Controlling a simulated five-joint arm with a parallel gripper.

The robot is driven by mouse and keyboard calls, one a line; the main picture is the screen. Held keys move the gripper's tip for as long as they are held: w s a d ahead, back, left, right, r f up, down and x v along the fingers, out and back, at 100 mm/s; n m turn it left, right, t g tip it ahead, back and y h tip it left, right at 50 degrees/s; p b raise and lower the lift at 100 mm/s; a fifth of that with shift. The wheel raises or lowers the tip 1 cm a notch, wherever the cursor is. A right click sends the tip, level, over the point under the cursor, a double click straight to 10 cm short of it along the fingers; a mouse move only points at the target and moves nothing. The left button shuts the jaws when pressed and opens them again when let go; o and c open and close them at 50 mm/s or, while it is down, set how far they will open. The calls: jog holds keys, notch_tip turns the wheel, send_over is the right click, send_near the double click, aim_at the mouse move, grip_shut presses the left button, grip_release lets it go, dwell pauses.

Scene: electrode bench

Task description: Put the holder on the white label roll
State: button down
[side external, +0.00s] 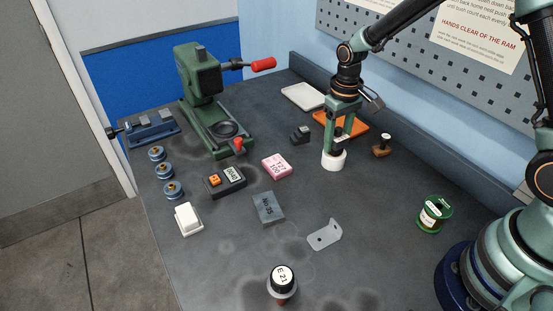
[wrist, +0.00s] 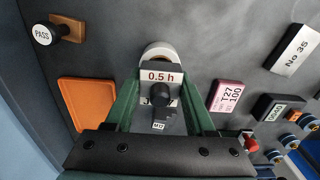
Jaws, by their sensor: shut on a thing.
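My gripper (side external: 337,147) points down over the white label roll (side external: 333,160) and is shut on the holder (side external: 338,142). The holder is a small dark piece, mostly hidden between the fingers in the side view. In the wrist view the holder (wrist: 161,90) shows a "0.5 h" label and a black knob between my gripper's fingers (wrist: 161,85). The white roll (wrist: 158,50) shows just beyond the holder, partly covered by it. The holder is right over or at the roll's top; I cannot tell whether they touch.
A green press (side external: 205,90) stands at the back left. The bench between the grey bracket (side external: 325,235) and green tin (side external: 434,214) is clear.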

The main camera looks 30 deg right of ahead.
aim_at(339, 128)
jog(key=shift+c, duration=1.2)
grip_release()
jog(key=shift+f, duration=0.1)
notch_tip(339, 128, up, 12)
jog(key=shift+r, duration=0.2)
jog(key=s+d+r+t, duration=0.1)
jog(key=s+r+t, duration=0.4)
jog(key=s, duration=0.8)
jog(key=shift+s+r+t, duration=0.25)
jog(key=shift+r+t, duration=0.05)
jog(key=shift+r, duration=0.85)
jog(key=shift+d, duration=0.1)
